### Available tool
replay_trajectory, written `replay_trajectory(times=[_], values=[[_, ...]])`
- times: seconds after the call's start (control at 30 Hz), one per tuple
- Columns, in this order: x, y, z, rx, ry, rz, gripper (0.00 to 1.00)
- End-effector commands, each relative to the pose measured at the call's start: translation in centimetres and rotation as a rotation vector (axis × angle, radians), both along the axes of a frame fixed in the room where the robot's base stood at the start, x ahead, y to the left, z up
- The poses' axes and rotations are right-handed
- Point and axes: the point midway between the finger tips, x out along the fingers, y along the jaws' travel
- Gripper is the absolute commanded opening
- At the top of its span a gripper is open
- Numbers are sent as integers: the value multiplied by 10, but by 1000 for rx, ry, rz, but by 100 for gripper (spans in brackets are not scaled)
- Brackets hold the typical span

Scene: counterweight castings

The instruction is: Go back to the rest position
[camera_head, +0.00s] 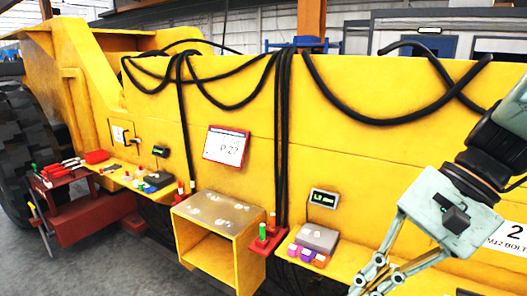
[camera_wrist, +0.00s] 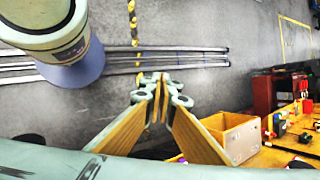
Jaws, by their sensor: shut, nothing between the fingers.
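My gripper (camera_head: 372,286) is at the lower right of the head view, at the end of my pale green arm, pointing down and left. Its fingertips are near the bottom edge of the picture. In the wrist view my gripper (camera_wrist: 160,84) is shut, with the fingertips together and nothing between them. In the head view it is in front of the yellow ledge, to the right of a grey scale (camera_head: 317,238). No object is held.
A yellow open box stand (camera_head: 222,213) with a grey top is left of the scale. Small purple and orange blocks (camera_head: 307,255) lie before the scale. A red tool stand (camera_head: 95,212) is far left. Black cables (camera_head: 283,130) hang on the yellow machine (camera_head: 370,140). Grey floor (camera_wrist: 215,95) is open.

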Motion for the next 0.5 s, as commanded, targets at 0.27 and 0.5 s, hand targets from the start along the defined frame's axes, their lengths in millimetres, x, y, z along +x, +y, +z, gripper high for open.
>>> replay_trajectory(times=[0.27, 0.5], values=[[-22, 1, 9, -120, -83, 113, 0], [-39, -2, 17, -220, -160, 206, 0]])
